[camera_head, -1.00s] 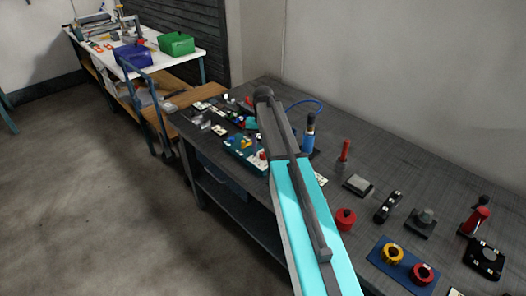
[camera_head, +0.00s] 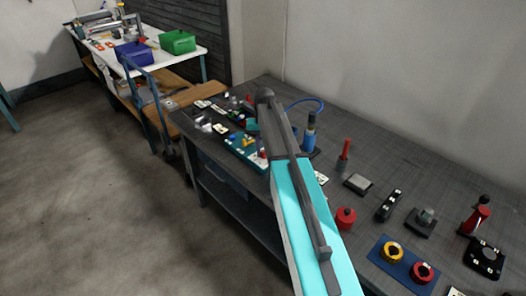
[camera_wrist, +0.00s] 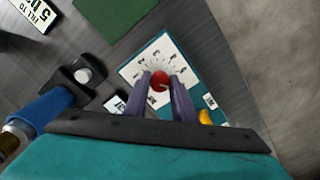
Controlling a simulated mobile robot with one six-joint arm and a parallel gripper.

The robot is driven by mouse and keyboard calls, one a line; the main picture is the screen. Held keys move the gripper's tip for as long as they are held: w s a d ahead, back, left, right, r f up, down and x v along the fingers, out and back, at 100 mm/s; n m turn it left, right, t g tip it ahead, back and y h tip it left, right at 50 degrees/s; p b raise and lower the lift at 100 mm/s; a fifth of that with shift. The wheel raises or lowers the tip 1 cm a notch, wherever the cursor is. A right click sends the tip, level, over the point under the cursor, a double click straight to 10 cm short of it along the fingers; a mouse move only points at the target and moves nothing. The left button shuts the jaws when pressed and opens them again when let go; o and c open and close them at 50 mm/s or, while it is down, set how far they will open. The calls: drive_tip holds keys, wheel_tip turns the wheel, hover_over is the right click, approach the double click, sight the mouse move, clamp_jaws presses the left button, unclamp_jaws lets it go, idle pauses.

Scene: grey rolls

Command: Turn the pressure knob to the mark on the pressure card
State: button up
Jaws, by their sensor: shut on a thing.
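A red knob (camera_wrist: 158,82) stands on a white dial plate (camera_wrist: 158,58) with dark marks and a teal edge in the wrist view. My gripper (camera_wrist: 160,80) is shut on the knob, one finger on each side. The knob's pointer and the exact mark it faces are too small to read. A white card (camera_wrist: 34,14) with cut-off lettering starting "FILL TO 5" lies at the upper left. A small white label (camera_wrist: 115,104) lies left of the dial; its text is unclear. I cannot tell which one is the pressure card. In the head view my arm hides the gripper.
A blue cylinder (camera_wrist: 50,108) with a black bracket stands left of the gripper. A yellow part (camera_wrist: 205,117) is close to the right finger. In the head view, a red knob (camera_head: 345,217) and a blue plate (camera_head: 404,264) with two ring-shaped parts are right of my arm.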

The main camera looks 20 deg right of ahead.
drive_tip(key=n, duration=0.3)
drive_tip(key=shift+n, duration=2.1)
drive_tip(key=o, duration=1.1)
drive_tip(key=shift+c, duration=0.2)
drive_tip(key=shift+r+b, duration=0.1)
drive_tip(key=shift+b, duration=0.2)
wheel_tip(320, 180, up, 14)
drive_tip(key=b, duration=0.2)
drive_tip(key=shift+b, duration=0.4)
